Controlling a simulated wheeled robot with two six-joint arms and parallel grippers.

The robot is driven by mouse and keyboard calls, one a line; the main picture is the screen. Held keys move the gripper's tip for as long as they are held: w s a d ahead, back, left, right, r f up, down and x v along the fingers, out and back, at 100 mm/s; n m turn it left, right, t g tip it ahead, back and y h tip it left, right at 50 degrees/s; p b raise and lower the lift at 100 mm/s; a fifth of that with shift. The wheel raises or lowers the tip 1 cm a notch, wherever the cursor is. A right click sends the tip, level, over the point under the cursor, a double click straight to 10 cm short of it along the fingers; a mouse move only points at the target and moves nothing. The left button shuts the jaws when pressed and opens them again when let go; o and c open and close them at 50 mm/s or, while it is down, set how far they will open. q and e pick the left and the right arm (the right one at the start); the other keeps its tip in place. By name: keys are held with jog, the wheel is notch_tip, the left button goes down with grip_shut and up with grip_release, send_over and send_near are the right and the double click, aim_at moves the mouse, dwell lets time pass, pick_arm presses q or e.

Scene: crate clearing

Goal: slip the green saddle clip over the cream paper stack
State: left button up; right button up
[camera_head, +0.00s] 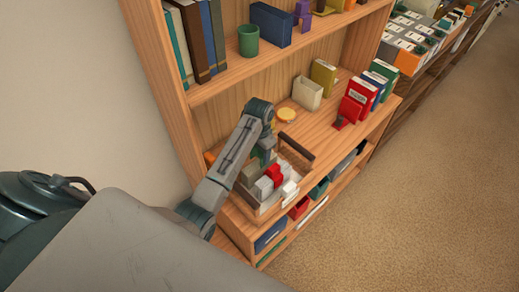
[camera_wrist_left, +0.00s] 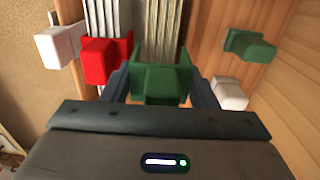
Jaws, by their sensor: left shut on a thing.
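My left gripper (camera_wrist_left: 162,88) is shut on the green saddle clip (camera_wrist_left: 163,82). The cream paper stack (camera_wrist_left: 164,32) stands directly beyond the clip in the left wrist view. The clip's two prongs show on either side of the stack's near end; how deep the stack sits between them I cannot tell. In the head view my left gripper (camera_head: 264,150) is over the far part of a wooden tray, and the arm and gripper mostly hide the clip and stack there. My right gripper is not in view.
A red clip (camera_wrist_left: 98,60) sits on a whiter paper stack (camera_wrist_left: 105,18) to the left. A white clip (camera_wrist_left: 58,46) is further left. Another green clip (camera_wrist_left: 250,46) and a white piece (camera_wrist_left: 229,93) are to the right. The tray handle (camera_head: 296,146) rises beside my gripper.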

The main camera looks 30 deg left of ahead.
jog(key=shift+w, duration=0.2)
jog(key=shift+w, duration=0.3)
pick_arm(q)
jog(key=shift+f+b, duration=1)
jog(key=shift+f, duration=1.7)
jog(key=o, duration=1.2)
jog(key=shift+c, duration=0.2)
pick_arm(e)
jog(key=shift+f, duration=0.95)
pick_arm(q)
jog(key=shift+r, duration=0.2)
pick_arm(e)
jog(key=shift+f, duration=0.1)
